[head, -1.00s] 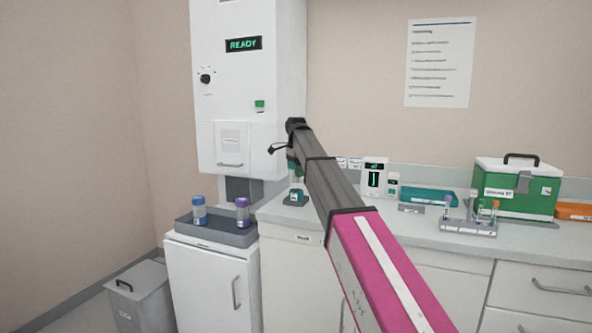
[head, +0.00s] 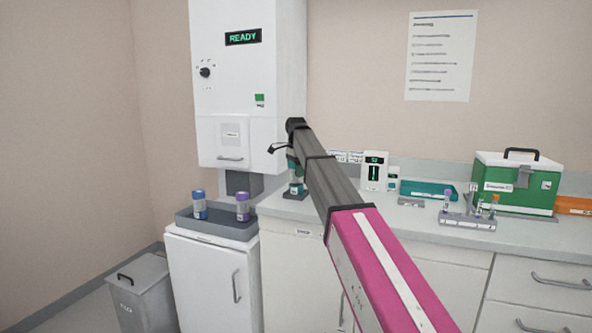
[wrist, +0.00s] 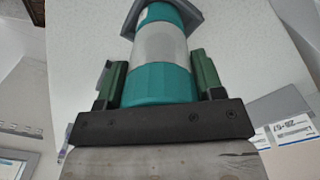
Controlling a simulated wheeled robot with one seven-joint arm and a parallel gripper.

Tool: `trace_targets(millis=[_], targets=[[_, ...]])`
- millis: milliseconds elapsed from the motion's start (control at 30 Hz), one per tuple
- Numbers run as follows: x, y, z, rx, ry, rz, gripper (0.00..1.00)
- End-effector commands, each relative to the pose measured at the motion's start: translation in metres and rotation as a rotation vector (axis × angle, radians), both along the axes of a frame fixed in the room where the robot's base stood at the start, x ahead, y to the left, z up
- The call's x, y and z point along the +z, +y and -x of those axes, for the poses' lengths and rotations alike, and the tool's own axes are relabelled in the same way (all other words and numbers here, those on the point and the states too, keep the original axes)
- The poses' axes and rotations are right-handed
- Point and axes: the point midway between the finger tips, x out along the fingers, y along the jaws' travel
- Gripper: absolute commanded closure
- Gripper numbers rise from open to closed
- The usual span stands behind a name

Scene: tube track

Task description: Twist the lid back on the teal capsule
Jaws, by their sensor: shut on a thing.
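The teal capsule (wrist: 160,45) stands in a dark grey holder (wrist: 118,22) in the wrist view, with a clear grey middle and a teal lower end. Its teal lid (wrist: 160,85) sits between the green fingers of my gripper (wrist: 159,75), which is shut on it. The lid meets the clear body with no gap that I can see; whether it is threaded on cannot be told. In the head view the holder (head: 296,196) is on the counter's left end, and my arm partly hides the capsule and my gripper.
A grey tray (head: 215,232) with a blue-capped (head: 199,204) and a purple-capped capsule (head: 243,206) is left of the counter, below the white READY machine (head: 245,85). A tube rack (head: 467,221) and green box (head: 517,190) stand right. Counter front is clear.

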Motion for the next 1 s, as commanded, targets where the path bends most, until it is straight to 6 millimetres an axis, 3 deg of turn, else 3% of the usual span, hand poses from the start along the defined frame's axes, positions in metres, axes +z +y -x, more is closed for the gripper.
trace_targets(millis=[1000], targets=[[-0.0092, 0.0001, -0.0002, 0.0, -0.001, 0.0, 0.67]])
